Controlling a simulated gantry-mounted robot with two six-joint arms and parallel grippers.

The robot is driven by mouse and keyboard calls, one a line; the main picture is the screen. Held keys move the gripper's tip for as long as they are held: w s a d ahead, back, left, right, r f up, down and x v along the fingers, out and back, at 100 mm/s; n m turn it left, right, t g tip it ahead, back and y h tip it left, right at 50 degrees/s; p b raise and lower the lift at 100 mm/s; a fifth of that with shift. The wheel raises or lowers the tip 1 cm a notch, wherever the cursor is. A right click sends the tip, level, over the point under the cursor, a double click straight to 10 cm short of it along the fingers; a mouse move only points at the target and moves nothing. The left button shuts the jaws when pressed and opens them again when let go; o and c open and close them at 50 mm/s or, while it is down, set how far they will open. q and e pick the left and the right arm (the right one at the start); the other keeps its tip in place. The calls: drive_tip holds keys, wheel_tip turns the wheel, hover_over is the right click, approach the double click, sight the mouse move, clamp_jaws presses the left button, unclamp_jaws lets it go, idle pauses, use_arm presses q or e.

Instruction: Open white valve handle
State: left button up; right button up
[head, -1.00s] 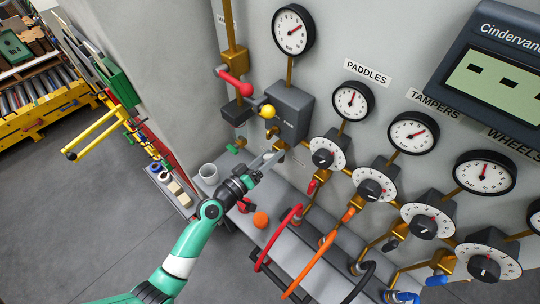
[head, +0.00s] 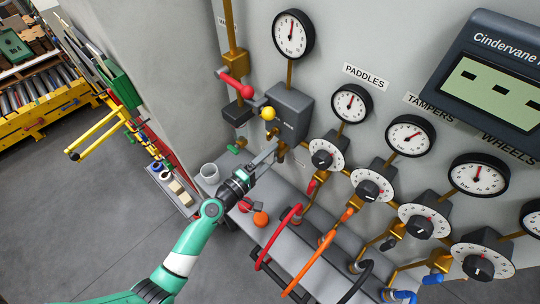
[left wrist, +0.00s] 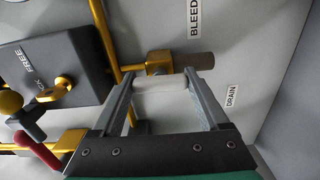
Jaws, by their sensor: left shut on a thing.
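The white valve handle (left wrist: 160,88) lies between the fingertips of my left gripper (left wrist: 158,78) in the left wrist view, just below a brass fitting (left wrist: 159,62) on the wall pipework. My left gripper is shut on it, one finger at each side. In the head view my left gripper (head: 274,152) reaches the pipework under the grey valve box (head: 288,112). The handle is too small and covered to make out there. My right gripper does not show.
A red lever (head: 236,84) and a yellow knob (head: 268,113) stick out above my gripper. Gauges, dials and coloured hoses fill the wall to the right.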

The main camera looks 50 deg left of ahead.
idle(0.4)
use_arm(q)
drive_tip(key=o, duration=1.2)
drive_tip(key=shift+o, duration=0.2)
drive_tip(key=s, duration=1.1)
drive_tip(key=shift+s+d+b, duration=0.3)
drive_tip(key=shift+d+b, duration=0.05)
drive_tip(key=shift+b, duration=0.05)
